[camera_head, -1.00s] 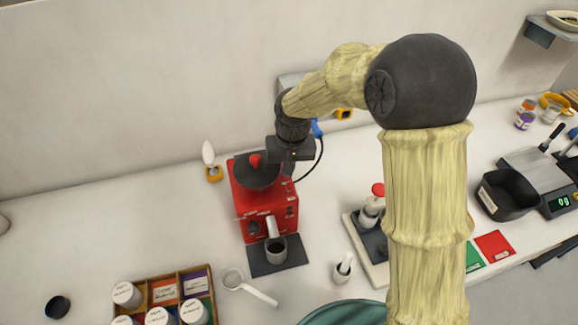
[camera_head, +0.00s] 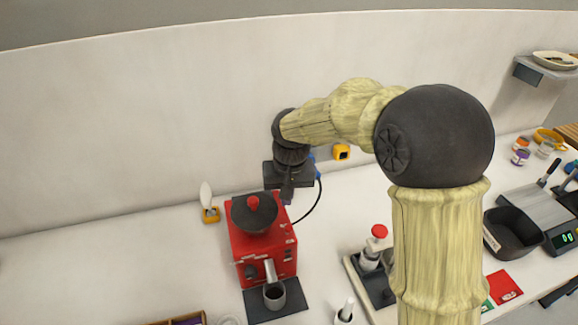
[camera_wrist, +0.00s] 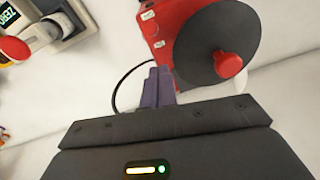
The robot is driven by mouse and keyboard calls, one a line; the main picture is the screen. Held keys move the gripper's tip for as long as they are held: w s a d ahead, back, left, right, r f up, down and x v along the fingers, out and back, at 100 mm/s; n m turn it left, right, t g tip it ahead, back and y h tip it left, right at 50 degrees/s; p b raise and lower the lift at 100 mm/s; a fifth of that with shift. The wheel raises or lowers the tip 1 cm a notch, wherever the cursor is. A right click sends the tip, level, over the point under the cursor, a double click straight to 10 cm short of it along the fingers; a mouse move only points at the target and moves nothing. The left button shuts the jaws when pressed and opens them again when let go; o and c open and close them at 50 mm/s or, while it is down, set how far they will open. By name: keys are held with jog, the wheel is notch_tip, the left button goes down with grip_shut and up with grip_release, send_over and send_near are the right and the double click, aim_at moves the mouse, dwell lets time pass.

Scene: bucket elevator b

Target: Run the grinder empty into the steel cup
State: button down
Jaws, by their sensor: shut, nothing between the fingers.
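The red grinder (camera_head: 262,246) stands on the counter near the wall. Its round black lid with a red knob (camera_head: 253,203) is on top. In the wrist view the lid (camera_wrist: 215,45) fills the upper right, beside my fingers. The steel cup (camera_head: 274,295) stands upright on a dark mat at the grinder's front, under its spout (camera_head: 270,270). The cup's inside is too small to read. My gripper (camera_head: 287,197) is above the grinder's right rear, pointing down. Its fingers (camera_wrist: 158,86) are together and empty, next to the grinder's side.
A black cord (camera_head: 314,205) runs from the grinder to the wall, close to my gripper. A dark tray with a red-topped tool (camera_head: 371,250) stands to the right. A yellow-based item (camera_head: 209,212) is left of the grinder. A scale (camera_head: 562,240) lies far right.

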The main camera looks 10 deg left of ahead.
notch_tip(320, 180, up, 12)
jog(key=d+b, duration=0.1)
jog(key=shift+s+r, duration=0.2)
jog(key=shift+s, duration=0.25)
jog(key=s+d+f+m+t, duration=0.1)
jog(key=d+f, duration=0.3)
jog(key=d, duration=0.3)
jog(key=s+d+f+m, duration=0.1)
jog(key=d+f, duration=0.4)
jog(key=d, duration=0.2)
jog(key=s+d+f+m+h, duration=0.1)
jog(key=s+d+f+m, duration=0.1)
jog(key=s+d+f, duration=0.6)
jog(key=s+d, duration=0.1)
jog(key=d, duration=0.3)
jog(key=shift+s+t, duration=0.3)
jog(key=shift+t, duration=0.1)
jog(key=shift+r, duration=0.1)
